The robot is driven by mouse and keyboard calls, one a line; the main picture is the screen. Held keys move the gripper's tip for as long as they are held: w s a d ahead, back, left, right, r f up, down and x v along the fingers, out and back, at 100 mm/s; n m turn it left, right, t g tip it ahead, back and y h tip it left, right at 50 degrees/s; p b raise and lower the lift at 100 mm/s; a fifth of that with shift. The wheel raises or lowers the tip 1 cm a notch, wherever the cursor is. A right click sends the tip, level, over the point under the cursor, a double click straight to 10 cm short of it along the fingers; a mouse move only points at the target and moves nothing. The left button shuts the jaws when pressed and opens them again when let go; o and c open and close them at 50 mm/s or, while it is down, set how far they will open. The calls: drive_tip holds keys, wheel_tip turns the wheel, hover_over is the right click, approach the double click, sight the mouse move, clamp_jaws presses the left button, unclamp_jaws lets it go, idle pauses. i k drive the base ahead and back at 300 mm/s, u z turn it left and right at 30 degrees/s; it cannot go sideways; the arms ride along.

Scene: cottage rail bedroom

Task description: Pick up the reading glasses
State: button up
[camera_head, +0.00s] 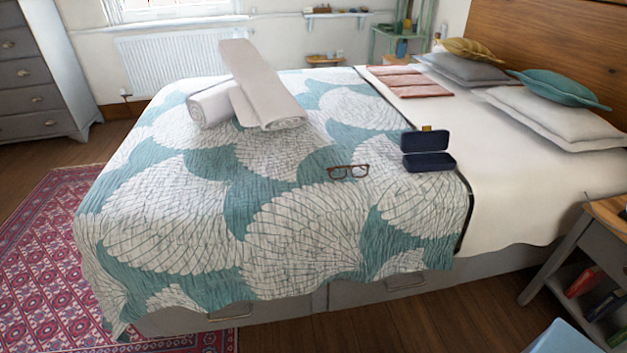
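The reading glasses (348,172) have a reddish-brown frame and lie on the teal and white patterned bedspread (310,235), near the middle of the bed's near side. An open dark blue glasses case (430,161) stands just to their right, apart from them, with its lid raised at the back. No part of my gripper shows in the head camera view.
Rolled white towels (262,90) lie farther back on the bed. Folded pink cloths (408,81) and several pillows (555,115) lie toward the headboard. A bedside table (606,213) stands at the right. Bare wooden floor (420,318) runs along the bed's near side.

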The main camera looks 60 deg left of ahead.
sight(337, 171)
drive_tip(key=u, duration=2.45)
